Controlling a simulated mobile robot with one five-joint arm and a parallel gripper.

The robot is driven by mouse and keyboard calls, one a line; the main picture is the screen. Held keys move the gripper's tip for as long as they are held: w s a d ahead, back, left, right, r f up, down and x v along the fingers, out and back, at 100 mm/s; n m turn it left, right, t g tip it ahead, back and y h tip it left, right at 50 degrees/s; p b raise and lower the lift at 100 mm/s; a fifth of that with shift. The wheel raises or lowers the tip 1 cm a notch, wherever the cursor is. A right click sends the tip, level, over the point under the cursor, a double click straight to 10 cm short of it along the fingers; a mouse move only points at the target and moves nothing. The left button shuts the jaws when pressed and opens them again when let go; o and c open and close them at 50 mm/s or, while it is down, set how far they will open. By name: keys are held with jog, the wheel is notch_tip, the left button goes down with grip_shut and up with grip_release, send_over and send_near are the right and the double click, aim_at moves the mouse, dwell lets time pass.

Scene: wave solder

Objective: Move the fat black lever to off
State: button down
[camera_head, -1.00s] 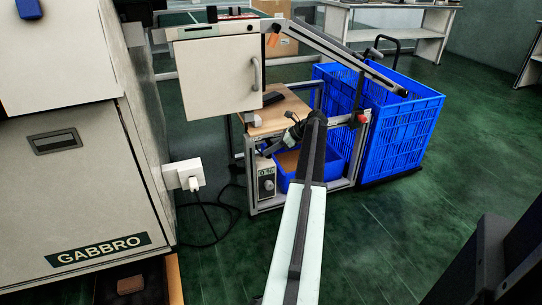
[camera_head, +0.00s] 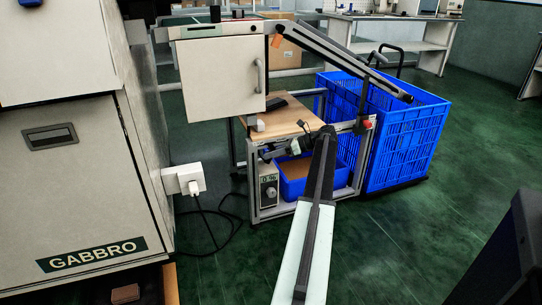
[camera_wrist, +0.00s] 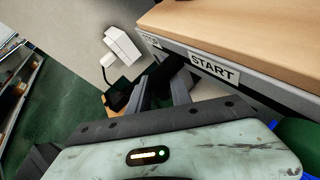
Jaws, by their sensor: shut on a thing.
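The fat black lever (camera_wrist: 168,73) shows in the wrist view as a dark bar below the bench's front edge, close to the STOP and START labels. My gripper (camera_wrist: 160,92) is shut on it; its grey fingers stand either side of the dark bar. The fingers and shadow hide part of the lever, and its exact angle is unclear. In the head view my gripper (camera_head: 270,154) is at the front of the small bench, under the wooden top (camera_head: 275,122), and the lever cannot be made out there.
A control box with a knob (camera_head: 269,190) and a blue bin (camera_head: 293,187) sit below the bench top. A large blue crate (camera_head: 407,145) stands at right. The GABBRO machine (camera_head: 70,180) is at left, with a white plug (camera_head: 190,180) and cable. Green floor in front is open.

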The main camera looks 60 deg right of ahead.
jog(key=c, duration=1.5)
grip_release()
jog(key=shift+o, duration=0.2)
jog(key=shift+s, duration=0.1)
jog(key=p+v, duration=0.3)
jog(key=v, duration=0.4)
jog(key=shift+s+d, duration=0.15)
jog(key=shift+s, duration=0.15)
jog(key=shift+r, duration=0.1)
